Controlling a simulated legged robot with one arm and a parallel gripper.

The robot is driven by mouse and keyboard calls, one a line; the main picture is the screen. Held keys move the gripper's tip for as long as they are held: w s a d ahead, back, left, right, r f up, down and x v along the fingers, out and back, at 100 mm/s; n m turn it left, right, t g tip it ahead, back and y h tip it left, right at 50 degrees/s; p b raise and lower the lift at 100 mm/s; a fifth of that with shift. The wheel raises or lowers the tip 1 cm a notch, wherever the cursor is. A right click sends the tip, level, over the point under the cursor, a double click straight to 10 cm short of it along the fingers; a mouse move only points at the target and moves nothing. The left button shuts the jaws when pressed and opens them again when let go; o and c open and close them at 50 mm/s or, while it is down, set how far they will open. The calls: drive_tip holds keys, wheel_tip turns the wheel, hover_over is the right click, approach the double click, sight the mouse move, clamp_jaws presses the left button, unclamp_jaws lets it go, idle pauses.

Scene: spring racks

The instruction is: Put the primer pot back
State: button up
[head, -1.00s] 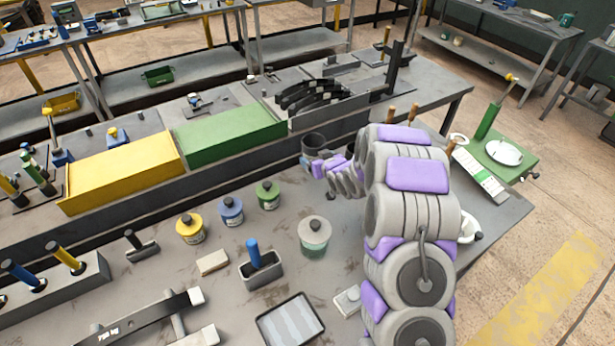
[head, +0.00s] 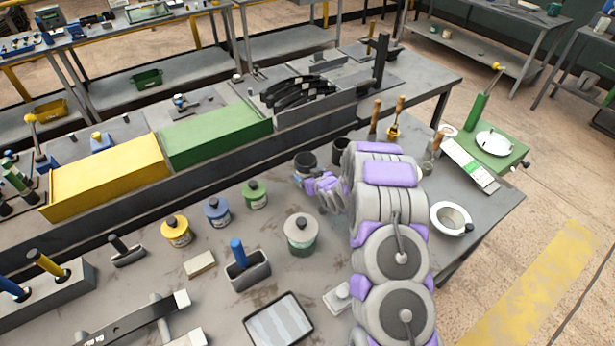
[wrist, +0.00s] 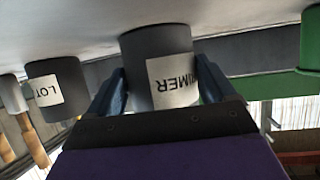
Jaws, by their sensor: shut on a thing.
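The primer pot (head: 305,163) is a dark grey cylinder with a white label. In the wrist view the pot (wrist: 158,50) appears upside down, and "PRIMER" is partly readable on its label. My gripper (head: 312,180) is shut on it, with a blue finger on each side in the wrist view (wrist: 163,82). The pot is close to the bench top (head: 275,222); I cannot tell whether it touches. A second dark pot (head: 341,146) stands to its right, and its label in the wrist view (wrist: 50,91) begins "LOT".
A green box (head: 215,143) and a yellow box (head: 105,178) stand behind. Yellow, blue and green lidded tins (head: 254,194) and a larger grey-lidded jar (head: 300,235) are in front. Wooden-handled tools (head: 375,116) and a white bowl (head: 450,217) are to the right.

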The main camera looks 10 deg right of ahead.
drive_tip(key=shift+d, duration=0.15)
drive_tip(key=o, duration=1.1)
drive_tip(key=shift+a, duration=0.25)
drive_tip(key=shift+o, duration=1.1)
drive_tip(key=shift+a, duration=0.7)
drive_tip(key=shift+d+r, duration=0.1)
drive_tip(key=shift+d, duration=0.15)
drive_tip(key=shift+s+d+r, duration=0.3)
drive_tip(key=shift+s+d, duration=0.15)
drive_tip(key=shift+s, duration=0.15)
drive_tip(key=shift+s+d+r, duration=0.25)
drive_tip(key=shift+s+d, duration=0.2)
drive_tip(key=shift+s, duration=0.15)
drive_tip(key=p+v, duration=0.1)
drive_tip(key=v, duration=0.8)
drive_tip(key=shift+a, duration=0.15)
